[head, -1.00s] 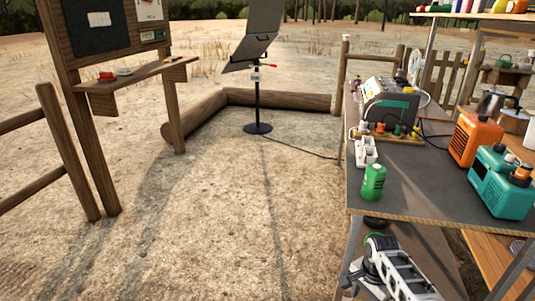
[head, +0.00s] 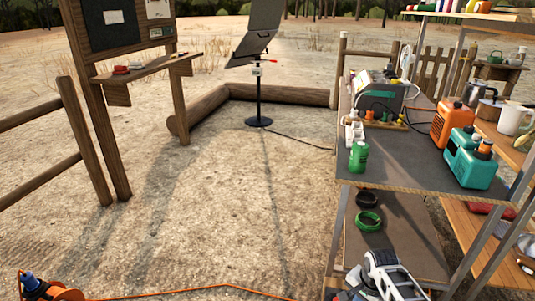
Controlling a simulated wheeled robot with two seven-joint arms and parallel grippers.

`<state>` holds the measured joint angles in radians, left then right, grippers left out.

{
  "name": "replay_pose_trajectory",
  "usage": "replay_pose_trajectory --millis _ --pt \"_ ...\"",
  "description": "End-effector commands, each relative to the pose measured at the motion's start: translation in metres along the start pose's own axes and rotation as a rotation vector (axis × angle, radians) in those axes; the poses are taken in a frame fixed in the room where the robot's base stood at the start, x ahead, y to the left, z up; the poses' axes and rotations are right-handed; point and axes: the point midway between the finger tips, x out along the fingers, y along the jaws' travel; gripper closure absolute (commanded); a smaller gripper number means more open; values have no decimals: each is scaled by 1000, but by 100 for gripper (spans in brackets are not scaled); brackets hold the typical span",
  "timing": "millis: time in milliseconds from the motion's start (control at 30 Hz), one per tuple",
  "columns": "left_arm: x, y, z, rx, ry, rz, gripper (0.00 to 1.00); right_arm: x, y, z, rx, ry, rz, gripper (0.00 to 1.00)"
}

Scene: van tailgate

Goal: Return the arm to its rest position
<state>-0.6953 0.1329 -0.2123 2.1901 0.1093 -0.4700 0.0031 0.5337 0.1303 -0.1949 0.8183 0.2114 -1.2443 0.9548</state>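Part of my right arm, white and dark grey, shows at the bottom right of the head view, in front of the lower shelf (head: 408,245). My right gripper's fingers cannot be made out clearly there, and I see nothing held. My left arm and gripper are not in view. A green ring (head: 368,221) and a black ring (head: 367,199) lie on the lower shelf, above my arm in the picture and apart from it.
The workbench (head: 405,165) holds a green canister (head: 358,157), an orange unit (head: 453,124) and a teal unit (head: 472,160). An orange cable reel (head: 55,291) sits bottom left, its cable crossing the ground. A black stand (head: 259,95) stands far off. Open ground lies left of the bench.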

Motion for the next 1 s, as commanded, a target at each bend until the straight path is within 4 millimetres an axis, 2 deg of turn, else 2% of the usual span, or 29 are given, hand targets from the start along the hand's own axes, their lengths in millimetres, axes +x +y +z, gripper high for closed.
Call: replay_pose_trajectory --millis 267,367,467,567,700,800,900,1000 --pt "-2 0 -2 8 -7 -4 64 15 15 38 -231 91 -126 50" --pt "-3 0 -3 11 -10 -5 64 15 22 59 -342 141 -190 50" --pt "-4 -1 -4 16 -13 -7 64 6 32 89 -481 214 -273 50" --pt "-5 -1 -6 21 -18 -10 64 -20 46 126 -644 319 -377 50" --pt "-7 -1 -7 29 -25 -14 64 -77 65 170 -831 489 -501 50" --pt "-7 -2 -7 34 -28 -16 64 -117 74 189 -917 596 -557 50" --pt "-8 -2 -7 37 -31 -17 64 -146 80 200 -968 674 -590 50" --pt "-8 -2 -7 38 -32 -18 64 -162 83 204 -992 715 -603 50"
